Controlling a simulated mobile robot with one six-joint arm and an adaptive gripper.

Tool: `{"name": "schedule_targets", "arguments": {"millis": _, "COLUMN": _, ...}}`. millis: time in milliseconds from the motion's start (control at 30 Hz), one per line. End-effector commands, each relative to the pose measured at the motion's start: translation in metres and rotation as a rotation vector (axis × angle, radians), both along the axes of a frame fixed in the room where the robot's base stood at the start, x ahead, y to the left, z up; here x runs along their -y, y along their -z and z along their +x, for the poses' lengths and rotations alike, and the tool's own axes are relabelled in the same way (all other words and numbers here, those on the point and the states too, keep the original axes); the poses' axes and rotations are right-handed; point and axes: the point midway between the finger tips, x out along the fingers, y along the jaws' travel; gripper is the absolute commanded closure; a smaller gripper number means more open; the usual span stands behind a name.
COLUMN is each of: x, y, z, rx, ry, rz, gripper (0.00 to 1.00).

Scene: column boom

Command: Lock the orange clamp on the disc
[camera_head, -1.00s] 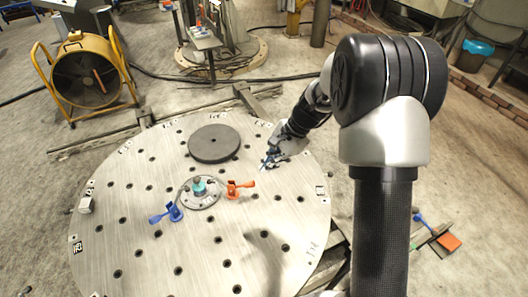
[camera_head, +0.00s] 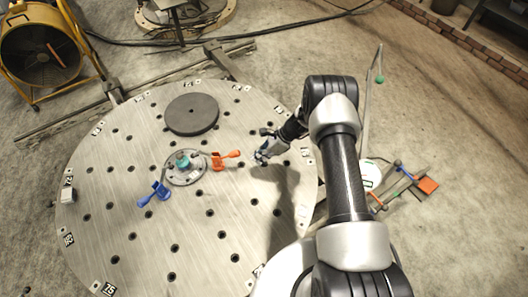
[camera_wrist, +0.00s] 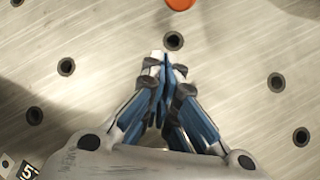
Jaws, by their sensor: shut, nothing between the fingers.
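The orange clamp (camera_head: 222,159) sits at the right edge of the small flange (camera_head: 171,174) at the middle of the large round perforated metal disc (camera_head: 209,238). Its handle points right, away from the flange. A blue clamp (camera_head: 155,194) sits at the flange's lower left. My gripper (camera_head: 261,160) is to the right of the orange handle, apart from it and over the disc. In the wrist view my gripper (camera_wrist: 163,58) has its fingers together with nothing between them. The end of the orange clamp (camera_wrist: 180,4) shows at the top edge, mostly cut off.
A dark round plate (camera_head: 191,114) lies on the disc behind the flange. A yellow fan (camera_head: 44,47) stands at the back left. A stand with an orange plate (camera_head: 428,185) is right of my arm. The disc around my gripper is clear.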

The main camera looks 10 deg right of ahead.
Motion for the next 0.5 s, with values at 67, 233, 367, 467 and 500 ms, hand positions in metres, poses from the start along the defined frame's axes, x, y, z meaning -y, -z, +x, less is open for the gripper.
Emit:
{"name": "schedule_targets", "arguments": {"millis": 67, "x": -0.012, "y": 0.017, "z": -0.001, "rx": -0.002, "ry": -0.003, "rz": 0.001, "gripper": 1.00}}
{"name": "schedule_targets", "arguments": {"millis": 233, "x": -0.031, "y": 0.028, "z": 0.004, "rx": 0.006, "ry": -0.002, "rz": 0.000, "gripper": 1.00}}
{"name": "schedule_targets", "arguments": {"millis": 367, "x": -0.040, "y": 0.011, "z": 0.008, "rx": 0.003, "ry": -0.003, "rz": 0.000, "gripper": 1.00}}
{"name": "schedule_targets", "arguments": {"millis": 467, "x": -0.044, "y": 0.005, "z": 0.010, "rx": 0.002, "ry": -0.001, "rz": 0.000, "gripper": 1.00}}
{"name": "schedule_targets", "arguments": {"millis": 500, "x": -0.045, "y": 0.003, "z": 0.010, "rx": 0.001, "ry": -0.002, "rz": 0.000, "gripper": 1.00}}
